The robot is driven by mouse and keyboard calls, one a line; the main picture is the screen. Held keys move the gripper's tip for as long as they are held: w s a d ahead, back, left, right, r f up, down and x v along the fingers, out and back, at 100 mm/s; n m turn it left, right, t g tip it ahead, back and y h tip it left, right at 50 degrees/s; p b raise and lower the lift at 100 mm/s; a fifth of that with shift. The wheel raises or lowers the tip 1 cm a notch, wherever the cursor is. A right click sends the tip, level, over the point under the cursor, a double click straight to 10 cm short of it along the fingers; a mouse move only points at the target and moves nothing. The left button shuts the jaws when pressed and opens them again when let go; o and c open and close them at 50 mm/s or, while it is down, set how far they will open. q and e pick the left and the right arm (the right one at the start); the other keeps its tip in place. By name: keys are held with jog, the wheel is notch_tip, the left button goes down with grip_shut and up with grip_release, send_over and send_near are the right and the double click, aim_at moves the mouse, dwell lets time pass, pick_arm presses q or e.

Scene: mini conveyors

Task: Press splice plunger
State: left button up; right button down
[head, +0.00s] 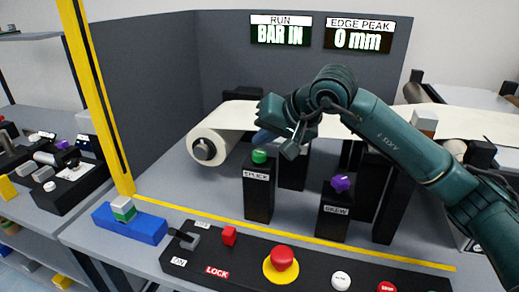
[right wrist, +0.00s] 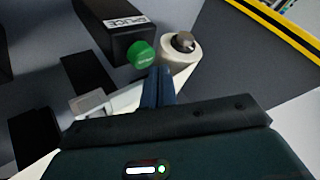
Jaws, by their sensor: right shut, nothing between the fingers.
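The splice plunger is a green round cap (head: 259,156) on top of a black post labelled SPLICE (head: 258,195), in the middle of the head view. In the right wrist view the green cap (right wrist: 141,54) is just beyond the fingertips. My right gripper (head: 266,137) is shut and empty, its blue fingers above the green cap. In the right wrist view its closed fingers (right wrist: 158,72) point toward the cap; I cannot tell whether they touch it, though a small gap seems to show. My left gripper is not in view.
A purple knob (head: 340,183) tops a second black post at the right. A control panel (head: 250,262) with a red mushroom button (head: 282,258) lies in front. A white roll (head: 207,148) stands at left. A yellow upright (head: 95,95) rises farther left.

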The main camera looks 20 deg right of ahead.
aim_at(264, 154)
jog(key=shift+r+p, duration=1.6)
jog(key=shift+r, duration=1)
jog(key=shift+f, duration=0.15)
